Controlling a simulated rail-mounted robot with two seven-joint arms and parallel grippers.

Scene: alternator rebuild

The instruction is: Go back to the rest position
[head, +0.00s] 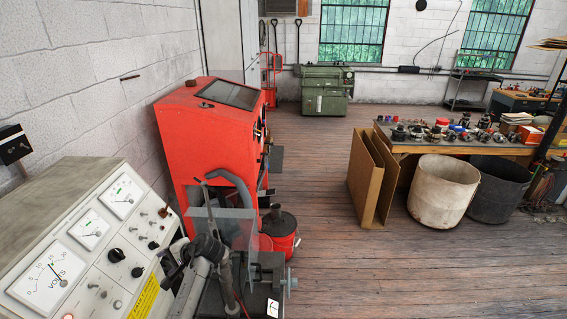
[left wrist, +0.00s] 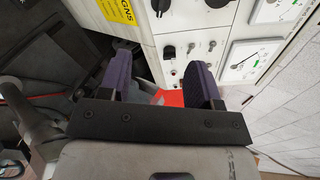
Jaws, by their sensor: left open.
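My left gripper (head: 174,264) is in the lower middle of the head view, at the right side of the grey meter panel (head: 60,225). In the left wrist view its two dark purple-grey fingers (left wrist: 160,82) stand wide apart with nothing held between them. Beyond the fingers that view shows the panel with its knobs, switches and meters (left wrist: 195,20). I cannot tell the exact gap between fingertips and panel. My right gripper is not in either view.
A red cabinet machine (head: 205,140) stands beyond the gripper, with a clear shield (head: 222,228) and a shaft fixture (head: 275,278) near my arm. A parts bench (head: 460,145), cardboard sheets (head: 368,180) and two bins (head: 440,190) stand right. The wooden floor between is clear.

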